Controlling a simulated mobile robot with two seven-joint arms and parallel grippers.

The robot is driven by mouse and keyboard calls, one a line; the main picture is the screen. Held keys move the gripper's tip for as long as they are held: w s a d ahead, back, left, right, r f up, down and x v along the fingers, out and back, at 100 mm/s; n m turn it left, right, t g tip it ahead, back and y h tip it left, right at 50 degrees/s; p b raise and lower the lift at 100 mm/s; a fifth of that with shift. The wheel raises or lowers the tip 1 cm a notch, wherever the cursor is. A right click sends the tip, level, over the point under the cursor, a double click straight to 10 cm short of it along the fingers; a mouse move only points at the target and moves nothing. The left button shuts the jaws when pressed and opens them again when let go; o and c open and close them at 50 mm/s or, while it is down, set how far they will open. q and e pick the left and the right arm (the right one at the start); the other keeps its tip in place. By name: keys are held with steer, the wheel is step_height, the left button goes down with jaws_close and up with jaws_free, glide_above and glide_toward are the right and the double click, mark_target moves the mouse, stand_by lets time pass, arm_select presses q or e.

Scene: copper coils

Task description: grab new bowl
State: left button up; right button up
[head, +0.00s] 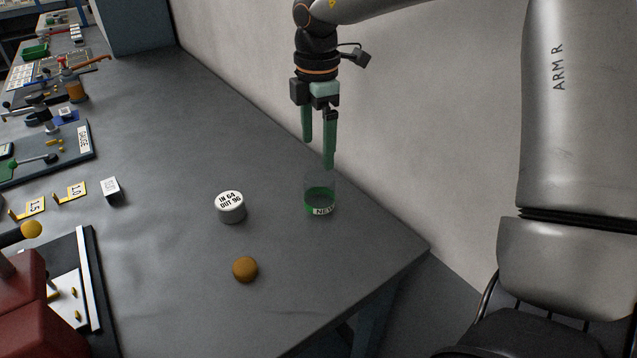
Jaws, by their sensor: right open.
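The new bowl (320,207) is a clear cup with a green bottom and a "NEW" label. It stands upright on the grey table near its right edge. My right gripper (318,152) points down just above the bowl. Its two green fingers are apart with nothing between them. One fingertip appears at or just over the bowl's rim; I cannot tell whether it touches. My left gripper is not in view.
A white-topped round block (231,207) labelled "IN 64 OUT 96" stands left of the bowl. An orange-brown ball (245,269) lies nearer the front. A wall rises behind. Gauge boards, yellow tags and a red machine (38,310) fill the left side.

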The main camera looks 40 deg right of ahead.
mark_target(316, 191)
step_height(316, 191, down, 7)
steer(key=shift+s+r, duration=0.1)
steer(key=shift+r, duration=0.05)
steer(key=f, duration=0.5)
steer(key=shift+w+f, duration=0.25)
steer(key=shift+f, duration=0.05)
steer(key=c, duration=1.3)
